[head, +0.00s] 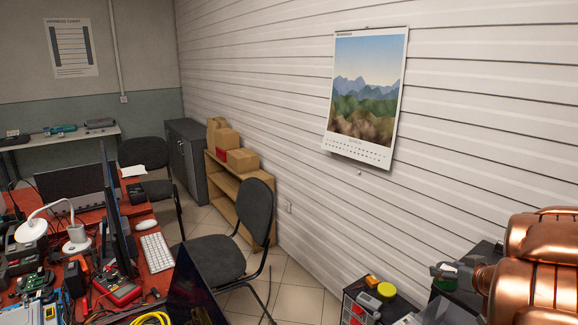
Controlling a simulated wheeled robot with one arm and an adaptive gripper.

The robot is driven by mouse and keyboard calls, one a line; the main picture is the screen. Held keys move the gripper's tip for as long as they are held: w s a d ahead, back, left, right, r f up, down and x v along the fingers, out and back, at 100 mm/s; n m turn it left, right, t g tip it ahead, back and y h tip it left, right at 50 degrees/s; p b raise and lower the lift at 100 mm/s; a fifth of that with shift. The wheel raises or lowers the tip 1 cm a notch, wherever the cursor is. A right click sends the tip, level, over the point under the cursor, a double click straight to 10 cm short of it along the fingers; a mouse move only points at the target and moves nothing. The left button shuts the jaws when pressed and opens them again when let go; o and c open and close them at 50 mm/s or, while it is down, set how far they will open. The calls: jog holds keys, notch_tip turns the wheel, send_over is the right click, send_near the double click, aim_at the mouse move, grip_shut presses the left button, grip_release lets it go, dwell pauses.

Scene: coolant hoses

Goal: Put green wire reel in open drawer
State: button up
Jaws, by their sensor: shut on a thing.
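My gripper (447,271) is at the lower right, at the end of my copper-coloured arm. It is shut on a small green thing with a pale face (449,266), which looks like the green wire reel. The fingers and the picture's small scale hide much of it. The held thing is above and to the right of a low dark cabinet (407,303). I cannot make out an open drawer for certain; a pale edge shows at the bottom of the frame near the cabinet.
A yellow-green round thing (387,291) and an orange-and-black thing (371,281) lie on the cabinet top. A small-parts organiser (355,312) stands at its left front. A dark chair (222,257) and a cluttered red desk (155,252) are to the left. The wall is close behind.

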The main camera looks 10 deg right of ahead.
jog(key=w+a+r+n+y, duration=0.15)
jog(key=w+a, duration=0.25)
jog(key=a, duration=0.6)
jog(key=w+a+r+y, duration=0.15)
jog(key=w+a, duration=0.25)
jog(key=a, duration=0.6)
jog(key=w+a+r+n, duration=0.1)
jog(key=w+a+r, duration=0.2)
jog(key=a, duration=0.7)
jog(key=shift+w+f+m+h, duration=1.5)
jog(key=shift+f+m+h, duration=0.1)
jog(key=shift+f, duration=5.35)
jog(key=v, duration=0.6)
jog(key=shift+d+f, duration=0.15)
jog(key=shift+s, duration=0.1)
